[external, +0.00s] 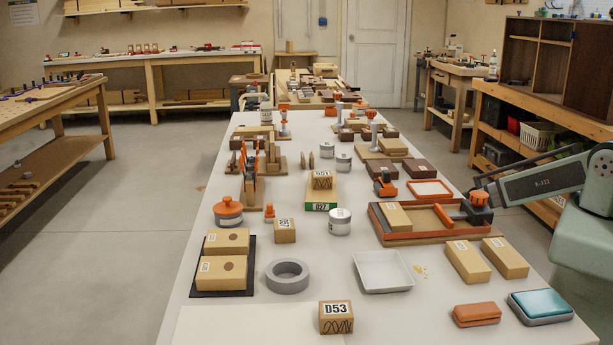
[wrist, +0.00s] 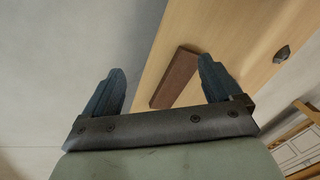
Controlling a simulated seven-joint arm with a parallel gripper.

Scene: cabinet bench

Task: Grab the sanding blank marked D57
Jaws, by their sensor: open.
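No label that I can read says D57. A tan block marked D53 (external: 336,317) stands at the near edge of the white table. A block that seems to read D51 (external: 322,180) sits on a green-and-tan block marked D27 (external: 321,200). A small labelled block (external: 285,231) stands left of centre; its mark is too small to read. Two flat tan blocks (external: 467,262) at the right and two on a dark board (external: 222,273) at the left carry unreadable labels. My gripper (wrist: 160,66) is open and empty in the wrist view; I cannot make it out in the external view.
A grey ring (external: 287,277), a white tray (external: 383,271), an orange-lidded jar (external: 228,211) and an orange-edged tray (external: 388,229) crowd the table. My arm reaches in from the right. In the wrist view, a brown strip (wrist: 176,78) lies on a wooden surface beyond the fingers.

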